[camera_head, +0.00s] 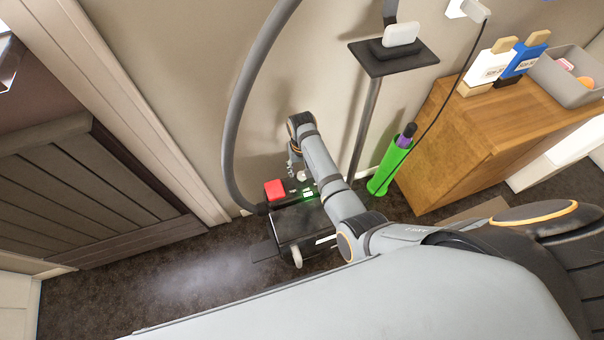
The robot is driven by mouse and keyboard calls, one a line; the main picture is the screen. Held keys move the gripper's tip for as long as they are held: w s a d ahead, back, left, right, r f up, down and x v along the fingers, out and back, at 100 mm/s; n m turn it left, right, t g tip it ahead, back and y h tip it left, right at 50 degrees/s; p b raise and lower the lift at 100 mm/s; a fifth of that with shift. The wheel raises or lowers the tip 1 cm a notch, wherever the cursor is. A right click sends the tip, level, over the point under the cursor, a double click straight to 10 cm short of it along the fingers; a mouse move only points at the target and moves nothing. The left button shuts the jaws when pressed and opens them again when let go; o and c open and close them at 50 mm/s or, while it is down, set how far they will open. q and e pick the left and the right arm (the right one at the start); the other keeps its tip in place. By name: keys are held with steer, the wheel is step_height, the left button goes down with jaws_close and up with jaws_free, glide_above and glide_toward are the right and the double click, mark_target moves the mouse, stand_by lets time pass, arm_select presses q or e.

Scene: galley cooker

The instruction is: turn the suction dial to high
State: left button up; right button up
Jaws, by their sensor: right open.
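A dark floor vacuum cleaner (289,228) stands on the carpet by the wall. Its top bears a red block (274,190) and a small green-lit panel (308,194). A small pale round part (303,176) shows beside the panel; I cannot tell whether it is the suction dial. My right arm reaches over the cleaner and hides part of its right side. My right gripper (292,168) is small in the view, open, above the back of the cleaner, near the red block; contact cannot be made out. My left gripper is out of view.
A thick grey hose (236,110) rises from the cleaner. Behind my arm stand a stand with a dark shelf (394,57) and a green bin (388,168). A wooden cabinet (455,135) is at right. Carpet (180,275) at left is open, with a pale haze.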

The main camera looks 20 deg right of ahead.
mark_target(302, 177)
steer(key=shift+f, duration=1.4)
steer(key=c, duration=1.1)
